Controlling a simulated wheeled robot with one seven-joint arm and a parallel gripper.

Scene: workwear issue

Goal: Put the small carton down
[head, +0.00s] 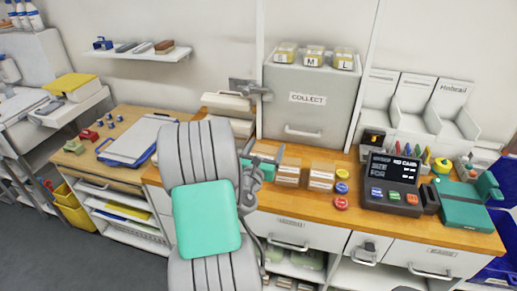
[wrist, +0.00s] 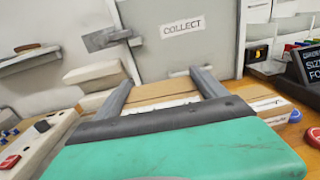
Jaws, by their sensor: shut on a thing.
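My gripper (wrist: 165,85) is shut on a small brown carton (wrist: 165,92), whose top shows between the two grey fingers in the wrist view. A pale label edge shows on its near side; the rest is hidden behind my teal gripper body. In the head view my gripper (head: 263,155) is over the wooden counter (head: 262,198), left of two similar cartons, a nearer-left one (head: 289,173) and one to its right (head: 322,176). I cannot tell whether the held carton touches the counter.
A grey COLLECT cabinet (head: 310,105) stands behind, with several small boxes on top. Red and blue round pieces (head: 341,195) lie right of the cartons. A dark terminal (head: 392,180) and a teal device (head: 457,205) stand further right. A clipboard (head: 137,140) lies on the left desk.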

